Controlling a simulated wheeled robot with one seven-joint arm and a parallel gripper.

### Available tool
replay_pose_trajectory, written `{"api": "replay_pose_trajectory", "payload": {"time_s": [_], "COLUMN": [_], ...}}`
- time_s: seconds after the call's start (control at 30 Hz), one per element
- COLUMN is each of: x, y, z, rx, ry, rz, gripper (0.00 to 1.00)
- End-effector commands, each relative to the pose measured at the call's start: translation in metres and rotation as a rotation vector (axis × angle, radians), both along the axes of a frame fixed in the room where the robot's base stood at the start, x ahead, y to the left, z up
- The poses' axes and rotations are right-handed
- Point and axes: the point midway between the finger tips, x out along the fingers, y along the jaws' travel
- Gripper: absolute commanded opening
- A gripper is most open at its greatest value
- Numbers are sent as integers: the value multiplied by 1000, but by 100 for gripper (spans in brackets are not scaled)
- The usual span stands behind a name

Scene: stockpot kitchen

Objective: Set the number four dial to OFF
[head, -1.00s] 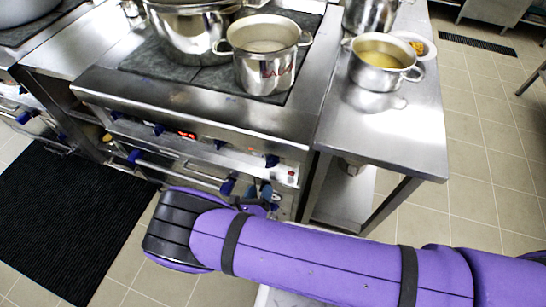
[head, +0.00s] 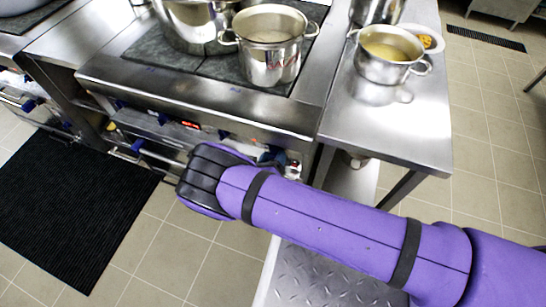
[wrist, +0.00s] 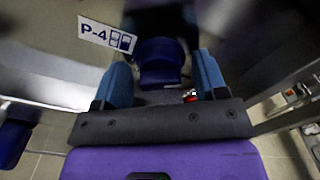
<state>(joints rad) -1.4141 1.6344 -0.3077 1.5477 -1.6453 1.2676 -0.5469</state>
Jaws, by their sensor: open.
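The number four dial (wrist: 160,65) is a dark blue knob in the wrist view, right of the "P-4" label (wrist: 107,35) on the steel front panel. My gripper (wrist: 163,72) is open, with one blue finger on each side of the dial. I cannot tell whether either finger touches it. In the head view my gripper (head: 270,156) is at the right end of the stove front (head: 200,130), where my arm hides much of that corner. The pointer and the setting of the dial cannot be read.
Other blue dials, one of them here (head: 163,118), line the panel to the left. An oven handle (head: 145,152) runs below. A stockpot (head: 270,60) stands on the stove top. A pot of yellow liquid (head: 385,68) stands on the right-hand steel counter (head: 400,130).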

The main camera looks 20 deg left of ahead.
Motion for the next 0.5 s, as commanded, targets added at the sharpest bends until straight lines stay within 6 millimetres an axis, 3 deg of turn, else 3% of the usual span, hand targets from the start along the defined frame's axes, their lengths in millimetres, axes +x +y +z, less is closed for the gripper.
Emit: {"api": "replay_pose_trajectory", "payload": {"time_s": [0.13, 0.33, 0.5], "x": [0, 0, -1], "y": [0, 0, 0], "z": [0, 0, 0], "rx": [0, 0, -4], "ry": [0, 0, 1], "rz": [0, 0, 1], "gripper": [63, 20, 20]}}
